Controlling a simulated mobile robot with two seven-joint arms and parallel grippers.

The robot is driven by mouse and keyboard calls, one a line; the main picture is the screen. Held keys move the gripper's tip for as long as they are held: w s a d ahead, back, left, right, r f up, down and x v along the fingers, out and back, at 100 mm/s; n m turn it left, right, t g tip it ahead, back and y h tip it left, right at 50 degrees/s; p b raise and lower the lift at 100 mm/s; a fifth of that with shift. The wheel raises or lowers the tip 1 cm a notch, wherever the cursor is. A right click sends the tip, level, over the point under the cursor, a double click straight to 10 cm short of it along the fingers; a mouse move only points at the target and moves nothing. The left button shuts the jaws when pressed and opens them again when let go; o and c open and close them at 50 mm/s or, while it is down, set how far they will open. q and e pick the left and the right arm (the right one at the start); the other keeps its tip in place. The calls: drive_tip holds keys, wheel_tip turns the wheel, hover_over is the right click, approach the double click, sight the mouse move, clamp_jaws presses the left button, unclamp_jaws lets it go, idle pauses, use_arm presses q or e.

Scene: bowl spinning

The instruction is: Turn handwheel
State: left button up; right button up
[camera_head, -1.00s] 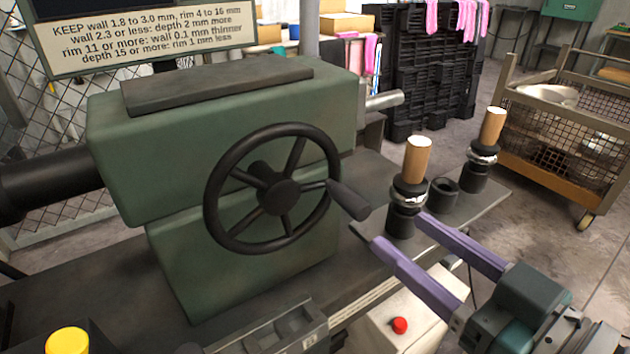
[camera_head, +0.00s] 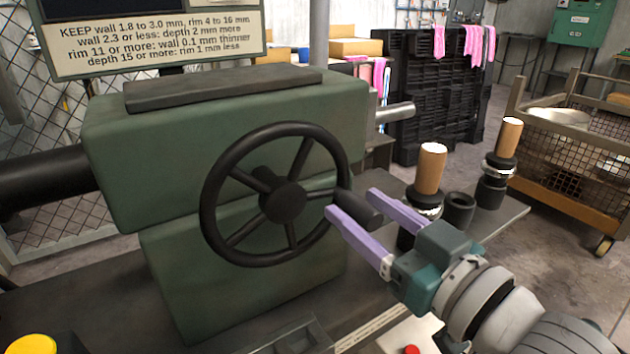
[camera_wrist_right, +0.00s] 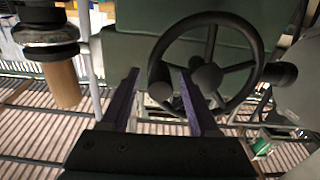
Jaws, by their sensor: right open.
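The black handwheel (camera_head: 283,200) is on the front of the green machine housing (camera_head: 222,290); it also shows in the wrist view (camera_wrist_right: 207,77). Its handle (camera_head: 358,209) sticks out from the right side of the rim. My right gripper (camera_head: 354,203) is open, with its two purple fingers pointing at the wheel. The handle lies between the fingers in the head view. In the wrist view the handle's round end (camera_wrist_right: 160,83) also shows between the fingertips, with visible gaps; contact cannot be told. My left gripper is out of view.
Two wood-handled tools (camera_head: 431,170) (camera_head: 508,140) stand on the bench to the right, with a black holder (camera_head: 458,209) between them. A red button (camera_head: 411,350) and a yellow button (camera_head: 32,344) are at the front. A mesh cart (camera_head: 565,190) stands at the right.

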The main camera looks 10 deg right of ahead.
clamp_jaws()
idle(0.5)
idle(0.9)
